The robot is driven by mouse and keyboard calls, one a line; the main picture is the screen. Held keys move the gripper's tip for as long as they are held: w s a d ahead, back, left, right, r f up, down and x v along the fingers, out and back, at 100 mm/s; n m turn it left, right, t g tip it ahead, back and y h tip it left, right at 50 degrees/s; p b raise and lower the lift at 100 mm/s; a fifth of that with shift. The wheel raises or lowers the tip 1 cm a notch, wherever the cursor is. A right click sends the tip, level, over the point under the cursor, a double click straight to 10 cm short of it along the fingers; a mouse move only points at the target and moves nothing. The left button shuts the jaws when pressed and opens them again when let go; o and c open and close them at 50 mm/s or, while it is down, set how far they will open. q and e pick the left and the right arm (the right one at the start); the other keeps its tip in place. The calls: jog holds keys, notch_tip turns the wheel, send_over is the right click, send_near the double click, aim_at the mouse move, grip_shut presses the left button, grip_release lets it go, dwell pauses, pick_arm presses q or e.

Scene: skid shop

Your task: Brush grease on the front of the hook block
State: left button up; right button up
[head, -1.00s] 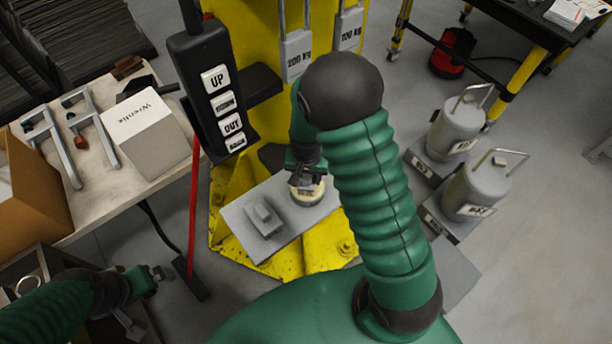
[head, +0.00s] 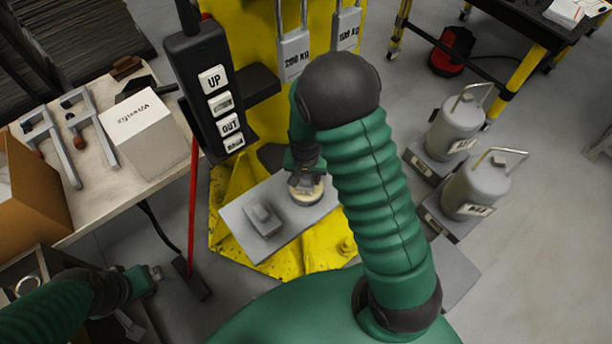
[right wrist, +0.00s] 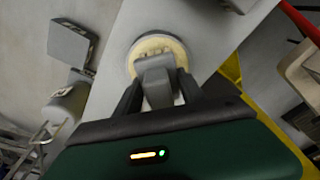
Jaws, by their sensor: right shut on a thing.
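My right gripper (head: 305,178) is over a round tin (head: 307,194) with pale cream contents, which look like grease. The tin stands on a grey plate in front of the yellow column. In the right wrist view my right gripper (right wrist: 158,95) is shut on a grey brush (right wrist: 155,75). The brush's lower end is at the cream surface of the tin (right wrist: 134,66); how deep it reaches is hidden. My left gripper (head: 157,272) is low at the left, away from the tin; its jaw opening is unclear. I cannot make out a hook block in either view.
The grey plate (head: 288,228) also bears a small grey block (head: 262,219). A pendant control (head: 212,85) hangs left of the yellow column (head: 257,25). A bench (head: 95,200) with a white box (head: 148,140) stands left. Grey weights (head: 476,188) stand right.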

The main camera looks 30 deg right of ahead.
notch_tip(320, 180, up, 7)
jog(key=p, duration=0.6)
jog(key=shift+p, duration=0.3)
